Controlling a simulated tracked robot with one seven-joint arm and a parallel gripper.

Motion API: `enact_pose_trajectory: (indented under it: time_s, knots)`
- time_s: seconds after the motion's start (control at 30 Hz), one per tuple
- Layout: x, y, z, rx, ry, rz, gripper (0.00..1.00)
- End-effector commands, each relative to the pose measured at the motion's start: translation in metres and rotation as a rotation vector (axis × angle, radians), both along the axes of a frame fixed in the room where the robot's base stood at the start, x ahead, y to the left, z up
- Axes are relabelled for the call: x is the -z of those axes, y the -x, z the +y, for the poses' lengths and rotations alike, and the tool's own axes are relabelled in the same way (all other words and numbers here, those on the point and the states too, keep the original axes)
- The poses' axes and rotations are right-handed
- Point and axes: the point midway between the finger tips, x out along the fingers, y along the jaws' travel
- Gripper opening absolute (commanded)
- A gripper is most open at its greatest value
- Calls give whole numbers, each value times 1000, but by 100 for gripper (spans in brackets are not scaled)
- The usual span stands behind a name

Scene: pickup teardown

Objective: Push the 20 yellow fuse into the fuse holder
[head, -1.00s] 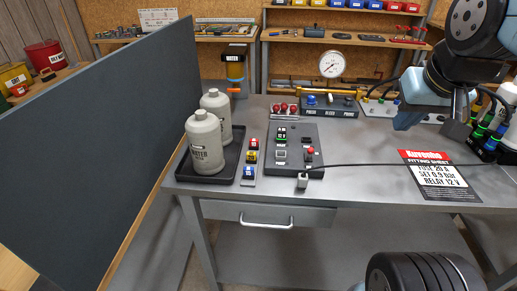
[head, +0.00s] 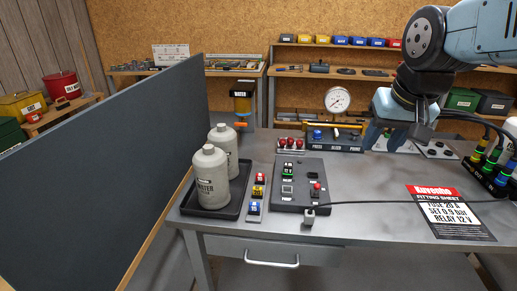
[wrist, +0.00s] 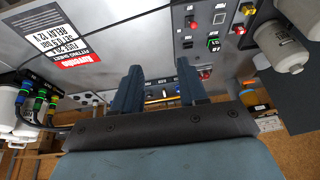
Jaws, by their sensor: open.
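The yellow fuse (head: 258,190) stands in a small grey strip (head: 255,215), between a red fuse (head: 261,178) and a blue fuse (head: 254,206). The yellow fuse also shows at the top edge of the wrist view (wrist: 248,9). A dark panel (head: 300,165) right of the strip carries a green-lit relay, a pale square socket (head: 287,190), a dark slot (head: 311,172) and a red button; I cannot tell which is the fuse holder. My gripper (head: 394,137) is open and empty, above the bench right of the panel. Its fingers show in the wrist view (wrist: 159,85).
Two grey bottles (head: 212,180) stand in a black tray left of the strip. A cable (head: 400,201) runs right from the panel's front. A gauge (head: 338,99) stands behind the panel. The fitting sheet (head: 449,212) lies at front right, reading FUSE 20 A.

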Motion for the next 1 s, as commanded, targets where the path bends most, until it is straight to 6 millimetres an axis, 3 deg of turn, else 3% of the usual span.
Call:
enact_pose_trajectory:
  time_s: [0.2,0.5,0.8,1.0]
  knots:
    - [6,-41,45,-7,-18,97,43]
    - [27,-87,121,-2,-17,220,43]
    - [64,-113,208,11,14,332,43]
    - [85,-118,246,20,36,374,43]
